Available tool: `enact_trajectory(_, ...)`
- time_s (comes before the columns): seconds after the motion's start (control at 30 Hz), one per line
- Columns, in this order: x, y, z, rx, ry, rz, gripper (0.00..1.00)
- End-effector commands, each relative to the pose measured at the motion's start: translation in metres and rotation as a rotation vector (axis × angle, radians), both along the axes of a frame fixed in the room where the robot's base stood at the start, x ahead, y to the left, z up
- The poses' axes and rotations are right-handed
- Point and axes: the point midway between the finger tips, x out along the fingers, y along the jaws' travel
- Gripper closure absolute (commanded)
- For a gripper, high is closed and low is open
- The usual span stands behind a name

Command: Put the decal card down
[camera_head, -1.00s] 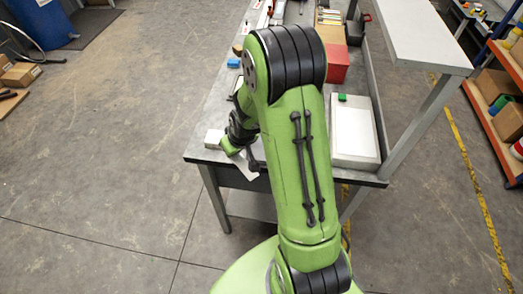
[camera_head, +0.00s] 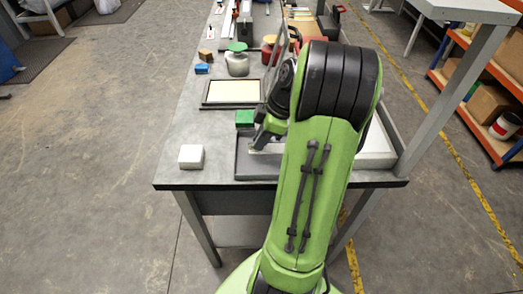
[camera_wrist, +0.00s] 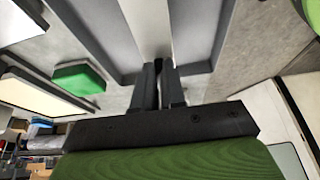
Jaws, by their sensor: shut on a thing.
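My gripper (camera_head: 259,139) is shut on the decal card, over the dark grey tray (camera_head: 247,172) near the table's front edge. The card shows as a pale strip (camera_head: 270,147) in the head view, partly hidden by my arm. In the wrist view the pale card (camera_wrist: 148,28) runs away from the fingertips (camera_wrist: 161,72), between the tray's darker grey sides (camera_wrist: 88,32). I cannot tell whether the card touches the tray floor.
A green block (camera_head: 244,118) stands beside the tray's back edge. A dark-framed cream panel (camera_head: 232,92) lies behind it. A white block (camera_head: 191,156) sits left of the tray. A green-topped jar (camera_head: 237,64) stands farther back. A raised shelf (camera_head: 465,10) overhangs the right.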

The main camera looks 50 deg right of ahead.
Motion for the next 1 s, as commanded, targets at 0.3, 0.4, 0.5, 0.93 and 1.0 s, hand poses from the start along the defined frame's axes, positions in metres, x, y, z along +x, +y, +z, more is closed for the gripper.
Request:
enact_trajectory(0.3,0.000,0.000,-0.028,0.001,0.001,-0.001,1.00)
enact_trajectory(0.4,0.000,0.000,-0.031,0.001,0.001,-0.001,1.00)
enact_trajectory(0.5,0.000,0.000,-0.030,0.002,0.001,-0.002,0.79)
enact_trajectory(0.93,0.000,0.000,-0.025,0.001,0.001,-0.003,0.64)
enact_trajectory(1.0,-0.004,-0.004,-0.013,-0.001,0.001,-0.004,0.64)
